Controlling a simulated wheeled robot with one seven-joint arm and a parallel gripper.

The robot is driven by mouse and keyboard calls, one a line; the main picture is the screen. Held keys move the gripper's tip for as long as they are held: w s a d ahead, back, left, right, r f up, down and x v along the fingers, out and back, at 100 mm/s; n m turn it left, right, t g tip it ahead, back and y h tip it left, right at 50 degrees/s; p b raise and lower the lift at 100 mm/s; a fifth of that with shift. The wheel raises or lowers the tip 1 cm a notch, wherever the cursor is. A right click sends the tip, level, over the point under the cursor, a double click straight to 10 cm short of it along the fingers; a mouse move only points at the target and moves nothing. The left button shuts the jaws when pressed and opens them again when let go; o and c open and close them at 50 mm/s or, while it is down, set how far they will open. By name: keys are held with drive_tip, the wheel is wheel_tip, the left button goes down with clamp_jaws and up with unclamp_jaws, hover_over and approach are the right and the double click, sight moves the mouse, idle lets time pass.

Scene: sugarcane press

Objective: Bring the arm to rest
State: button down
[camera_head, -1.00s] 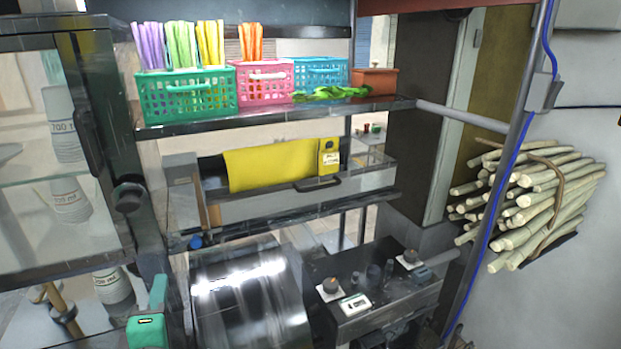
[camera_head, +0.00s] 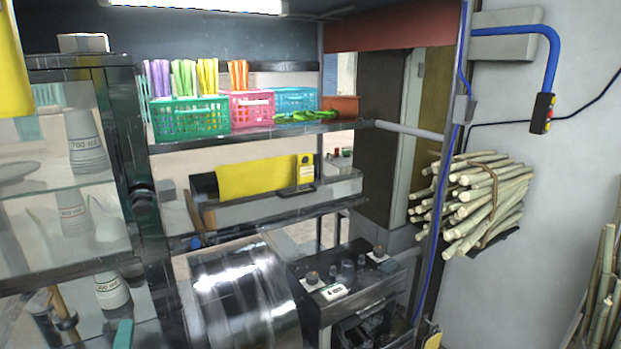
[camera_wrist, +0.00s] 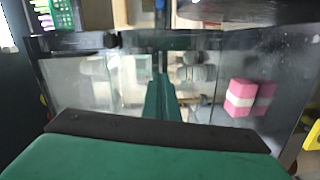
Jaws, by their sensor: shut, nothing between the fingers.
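My gripper (camera_wrist: 162,98) shows in the wrist view as green fingers shut together, with nothing between them. They point toward a glass-fronted cabinet (camera_wrist: 88,85), which stands beyond the fingertips. I cannot tell exactly how far the glass is from them. In the head view only a small teal piece, probably part of my arm, shows at the bottom left edge, in front of the glass cabinet (camera_head: 139,100) with cups inside. The gripper's fingertips cannot be made out there.
A shelf (camera_head: 250,131) holds a green basket (camera_head: 190,118), a pink basket (camera_head: 252,109) and a blue basket (camera_head: 292,99). Below are a yellow cloth (camera_head: 255,178) and a metal press (camera_head: 240,290). A cane bundle (camera_head: 478,195) hangs at right. A pink-and-white block (camera_wrist: 241,98) shows in the wrist view.

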drive_tip(key=s+d+f+m+h, duration=0.15)
drive_tip(key=d+f+m, duration=0.35)
drive_tip(key=d+f, duration=0.55)
drive_tip(key=s+d+f+m+h, duration=0.15)
drive_tip(key=d+f+m, duration=0.5)
drive_tip(key=f, duration=0.65)
drive_tip(key=s+d+f+m+h, duration=0.3)
drive_tip(key=s+d+m, duration=0.2)
drive_tip(key=s+d, duration=0.4)
drive_tip(key=s+d+f+m+h, duration=0.3)
drive_tip(key=s+d+f+m, duration=0.1)
drive_tip(key=s+d, duration=0.6)
drive_tip(key=s+m, duration=0.1)
drive_tip(key=s, duration=0.2)
drive_tip(key=shift+s+f+m, duration=0.15)
drive_tip(key=shift+s+m, duration=0.2)
